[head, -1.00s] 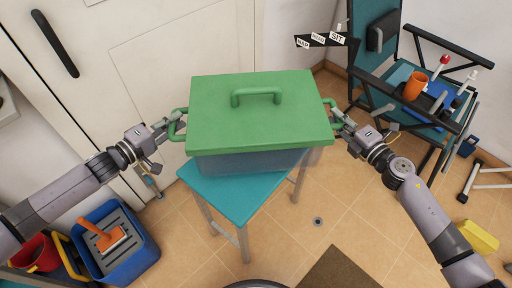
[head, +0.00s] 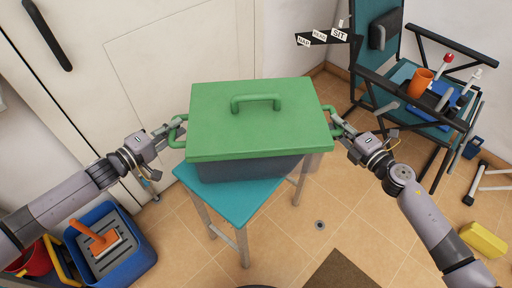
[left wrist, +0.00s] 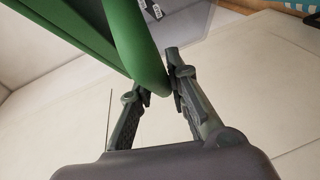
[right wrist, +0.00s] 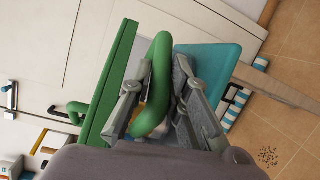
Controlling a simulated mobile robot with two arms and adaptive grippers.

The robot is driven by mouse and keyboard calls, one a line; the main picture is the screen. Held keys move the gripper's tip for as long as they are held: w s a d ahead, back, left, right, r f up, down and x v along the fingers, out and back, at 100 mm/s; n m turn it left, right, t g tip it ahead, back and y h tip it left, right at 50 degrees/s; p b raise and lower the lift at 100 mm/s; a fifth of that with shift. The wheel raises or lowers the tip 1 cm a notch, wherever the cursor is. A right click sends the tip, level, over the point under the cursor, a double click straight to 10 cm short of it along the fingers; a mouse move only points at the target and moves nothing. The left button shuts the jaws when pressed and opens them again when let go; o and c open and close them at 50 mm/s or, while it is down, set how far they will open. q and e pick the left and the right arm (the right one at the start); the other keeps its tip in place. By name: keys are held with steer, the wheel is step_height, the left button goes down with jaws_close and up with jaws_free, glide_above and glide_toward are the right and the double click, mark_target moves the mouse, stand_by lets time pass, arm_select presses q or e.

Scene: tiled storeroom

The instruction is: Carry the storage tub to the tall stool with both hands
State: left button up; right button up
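The storage tub (head: 215,135) has a green lid with a top handle, green side handles and a grey see-through body. It is level over the tall stool (head: 207,187), which has a teal seat and grey legs. The tub hides the back of the seat; I cannot tell whether its base touches the seat. My left gripper (head: 173,130) is shut on the tub's left side handle, which also shows in the left wrist view (left wrist: 150,60). My right gripper (head: 341,128) is shut on the right side handle, seen in the right wrist view (right wrist: 160,60).
A teal folding chair (head: 374,75) at the right holds an orange cup (head: 420,83) and other items. A blue bin (head: 137,262) with an orange-handled brush stands at lower left. A yellow block (head: 484,240) and a brown mat (head: 342,272) lie on the floor. A white door is behind.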

arm_select(q)
steer(key=o, duration=0.4)
steer(key=shift+r, duration=0.15)
arm_select(e)
steer(key=o, duration=0.4)
steer(key=shift+r, duration=0.15)
arm_select(q)
steer(key=shift+o, duration=0.2)
steer(key=shift+s, duration=0.1)
arm_select(e)
steer(key=shift+s, duration=0.1)
arm_select(q)
steer(key=v, duration=1.2)
arm_select(e)
steer(key=v, duration=1.2)
